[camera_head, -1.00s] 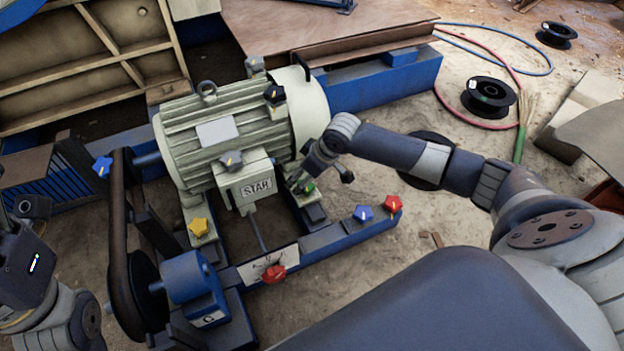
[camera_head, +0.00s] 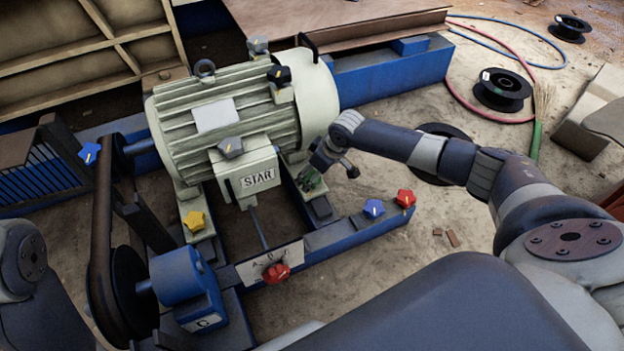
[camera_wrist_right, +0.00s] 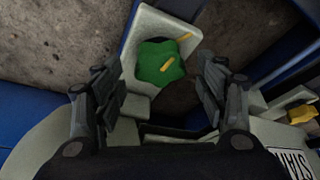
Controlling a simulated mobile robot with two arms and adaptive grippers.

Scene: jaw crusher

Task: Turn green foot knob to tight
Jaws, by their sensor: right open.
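The green foot knob (camera_wrist_right: 155,60) sits on a pale foot of the motor, with a yellow stripe on its face. A second yellow mark (camera_wrist_right: 184,38) is on the pale foot just beyond it. In the head view the green knob (camera_head: 311,181) is mostly hidden by my right gripper (camera_head: 316,172), which is down at the motor's right front foot. In the right wrist view my right gripper (camera_wrist_right: 160,82) is open, one finger to each side of the knob, with gaps visible. My left gripper is not in view; only part of my left arm shows at the left edge.
The motor (camera_head: 205,125) with its STAR box (camera_head: 257,180) stands just left of my right gripper. Yellow (camera_head: 195,221), red (camera_head: 276,273), blue (camera_head: 374,208) and other red (camera_head: 405,198) knobs sit around the blue frame (camera_head: 340,232). Cable spools lie at the right.

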